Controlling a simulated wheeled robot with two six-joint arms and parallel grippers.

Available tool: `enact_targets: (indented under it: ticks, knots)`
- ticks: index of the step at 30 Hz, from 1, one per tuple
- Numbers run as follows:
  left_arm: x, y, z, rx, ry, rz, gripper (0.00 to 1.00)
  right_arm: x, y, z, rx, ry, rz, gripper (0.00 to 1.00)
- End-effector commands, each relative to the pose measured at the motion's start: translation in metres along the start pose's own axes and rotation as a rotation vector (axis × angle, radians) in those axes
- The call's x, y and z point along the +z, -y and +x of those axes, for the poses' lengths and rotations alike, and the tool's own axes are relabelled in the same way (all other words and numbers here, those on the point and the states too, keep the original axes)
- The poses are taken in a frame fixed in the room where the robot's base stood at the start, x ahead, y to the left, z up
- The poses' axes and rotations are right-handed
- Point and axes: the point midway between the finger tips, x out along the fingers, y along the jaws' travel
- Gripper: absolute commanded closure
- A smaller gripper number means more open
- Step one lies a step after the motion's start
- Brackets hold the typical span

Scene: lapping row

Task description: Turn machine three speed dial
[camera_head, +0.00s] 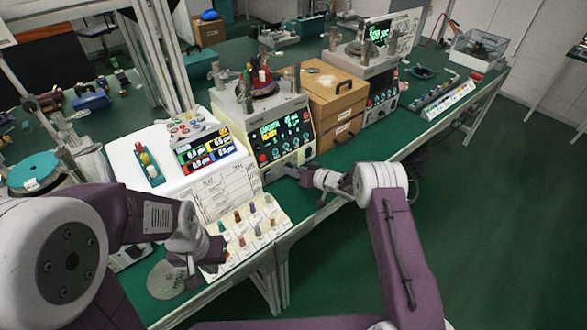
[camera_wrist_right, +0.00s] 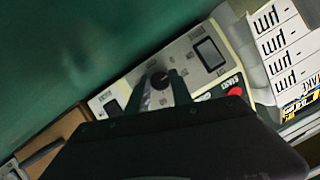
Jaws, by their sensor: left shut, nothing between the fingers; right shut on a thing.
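A grey lapping machine (camera_head: 235,112) with a green-lit display stands mid-bench in the head view; I cannot read a machine number. My right gripper (camera_head: 288,170) is at the lower front of its panel. In the right wrist view, a black round dial (camera_wrist_right: 158,77) with a pale pointer mark sits on the light panel (camera_wrist_right: 203,75). My right gripper (camera_wrist_right: 160,88) has its two fingers on either side of the dial, shut on it. My left gripper (camera_head: 205,260) is shut and empty, low over the bench near the label board.
A wooden drawer box (camera_head: 335,95) and a second grey machine (camera_head: 375,75) stand to the right. In the wrist view, a red button (camera_wrist_right: 235,91) and dark switches flank the dial. Green floor is clear at right.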

Motion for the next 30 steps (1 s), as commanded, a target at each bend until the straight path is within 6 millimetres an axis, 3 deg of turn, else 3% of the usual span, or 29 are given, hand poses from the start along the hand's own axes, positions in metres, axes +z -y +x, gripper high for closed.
enact_targets:
  ticks: [20, 21, 22, 23, 30]
  knots:
    - [-0.0002, 0.0000, -0.0024, 0.000, 0.000, 0.000, 1.00, -0.0022, -0.0014, -0.0002, -0.024, -0.002, 0.061, 1.00]
    - [-0.0002, 0.0000, -0.0024, 0.000, 0.000, 0.000, 1.00, -0.0022, -0.0014, -0.0002, -0.024, -0.002, 0.061, 0.65]
    - [-0.0002, 0.0000, -0.0024, 0.000, 0.000, 0.000, 1.00, -0.0021, -0.0014, -0.0002, -0.024, -0.002, 0.061, 0.56]
    - [-0.0002, 0.0000, -0.0024, 0.000, 0.000, 0.000, 1.00, -0.0020, -0.0013, -0.0002, -0.024, -0.001, 0.061, 0.52]
    - [-0.0002, 0.0000, -0.0024, 0.000, 0.000, 0.000, 1.00, -0.0010, -0.0009, 0.0000, -0.024, 0.001, 0.060, 0.52]
